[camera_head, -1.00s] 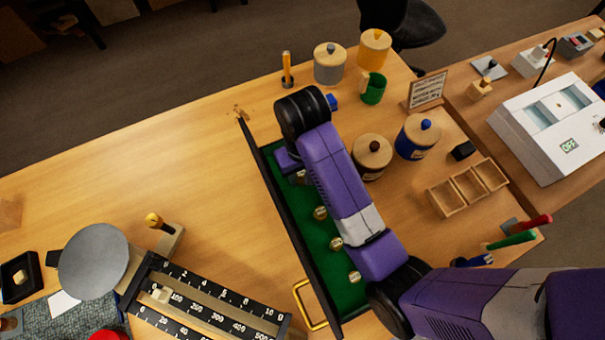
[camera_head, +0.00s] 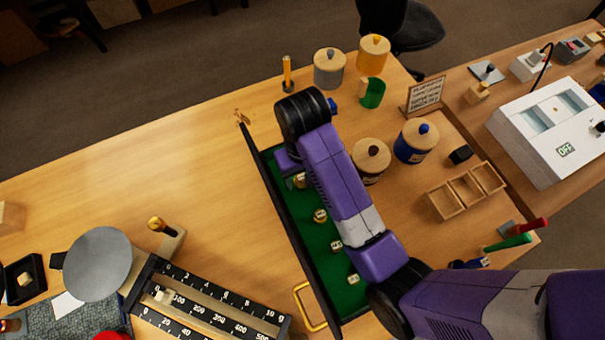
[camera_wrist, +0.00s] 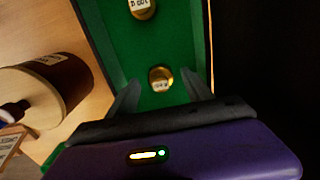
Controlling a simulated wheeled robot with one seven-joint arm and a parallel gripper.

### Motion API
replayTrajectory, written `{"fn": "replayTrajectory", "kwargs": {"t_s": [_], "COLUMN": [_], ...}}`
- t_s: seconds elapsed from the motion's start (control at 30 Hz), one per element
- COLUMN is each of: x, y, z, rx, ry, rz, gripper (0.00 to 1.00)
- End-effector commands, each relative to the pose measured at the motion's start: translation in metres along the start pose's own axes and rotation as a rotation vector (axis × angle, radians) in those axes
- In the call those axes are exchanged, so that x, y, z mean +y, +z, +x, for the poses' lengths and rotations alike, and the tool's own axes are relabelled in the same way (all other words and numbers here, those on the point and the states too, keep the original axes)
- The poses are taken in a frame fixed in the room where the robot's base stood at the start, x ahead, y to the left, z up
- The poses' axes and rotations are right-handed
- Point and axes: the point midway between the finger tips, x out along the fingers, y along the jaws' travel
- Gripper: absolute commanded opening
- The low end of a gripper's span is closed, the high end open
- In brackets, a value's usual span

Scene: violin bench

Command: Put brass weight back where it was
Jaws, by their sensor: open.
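Several small brass weights with pale labels stand in a row in a green-lined tray (camera_head: 325,268). The farthest brass weight (camera_head: 299,181) is beside my gripper (camera_head: 291,178), partly behind my arm. In the wrist view, a brass weight (camera_wrist: 160,78) stands on the green floor just beyond my gripper (camera_wrist: 161,92), in line with the gap between its spread fingers. The fingers are open and hold nothing. Other weights (camera_head: 320,215) (camera_head: 336,246) (camera_head: 353,279) stand nearer, apart from each other. Which weight the task means cannot be told.
A balance with a round grey pan (camera_head: 95,264) stands at lower left. Lidded jars (camera_head: 371,163) (camera_head: 416,141) and a wooden divided box (camera_head: 466,190) are right of my arm. The table left of the tray is mostly clear.

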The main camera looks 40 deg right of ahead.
Motion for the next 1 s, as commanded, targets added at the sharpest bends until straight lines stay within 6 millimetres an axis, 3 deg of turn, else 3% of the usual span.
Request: {"fn": "replayTrajectory", "kwargs": {"t_s": [0.1, 0.43, 1.0], "x": [0.0, 0.0, 0.0], "y": [0.0, 0.0, 0.0], "z": [-0.021, -0.058, -0.062], "rx": [0.0, 0.0, 0.001], "ry": [0.0, 0.0, 0.0], "rz": [0.0, 0.0, -0.001], "gripper": [0.59, 0.59, 0.59]}}
